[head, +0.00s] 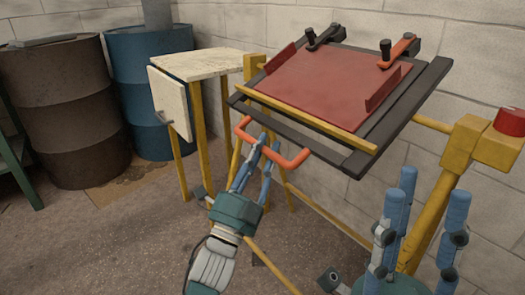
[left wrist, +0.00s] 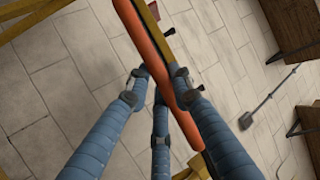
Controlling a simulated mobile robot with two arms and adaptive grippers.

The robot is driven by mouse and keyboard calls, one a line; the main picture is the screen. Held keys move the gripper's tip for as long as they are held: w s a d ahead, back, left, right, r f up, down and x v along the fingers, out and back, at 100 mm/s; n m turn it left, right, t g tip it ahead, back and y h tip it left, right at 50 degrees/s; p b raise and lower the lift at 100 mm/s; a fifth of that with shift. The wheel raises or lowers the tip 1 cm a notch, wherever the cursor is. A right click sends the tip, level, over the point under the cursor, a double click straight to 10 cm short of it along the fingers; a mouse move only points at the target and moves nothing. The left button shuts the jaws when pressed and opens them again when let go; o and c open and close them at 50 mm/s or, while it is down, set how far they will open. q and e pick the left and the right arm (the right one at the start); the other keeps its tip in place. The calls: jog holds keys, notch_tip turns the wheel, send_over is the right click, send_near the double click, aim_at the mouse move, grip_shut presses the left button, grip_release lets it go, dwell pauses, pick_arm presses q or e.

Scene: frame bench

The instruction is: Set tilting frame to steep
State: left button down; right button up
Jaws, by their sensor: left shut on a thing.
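The tilting frame (head: 419,107) is a dark rectangular frame carrying a red panel (head: 325,88). It is tilted, with its near edge lower than its far edge, on a yellow stand (head: 440,190). An orange handle (head: 290,161) sticks out from its near edge. My left gripper (head: 267,145) is shut on this handle, left of its middle. In the left wrist view the orange handle (left wrist: 152,50) runs between the blue fingers (left wrist: 160,88). My right gripper (head: 424,205) is open and empty at the lower right, fingers pointing up, apart from the frame.
Two dark clamps, one with an orange arm (head: 400,50), sit on the frame's far edge. A block wall is behind.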

pick_arm(q)
jog(key=shift+w+d+f+b, duration=0.1)
jog(key=shift+f+b, duration=0.05)
jog(key=shift+f, duration=0.25)
jog(key=shift+w+d+f+b, duration=0.1)
jog(key=shift+f+b, duration=0.05)
jog(key=shift+f, duration=0.5)
jog(key=c, duration=1.5)
grip_release()
jog(key=shift+d, duration=0.1)
jog(key=shift+c, duration=0.2)
jog(key=shift+r, duration=0.1)
jog(key=v, duration=1.2)
jog(key=shift+s+r, duration=0.1)
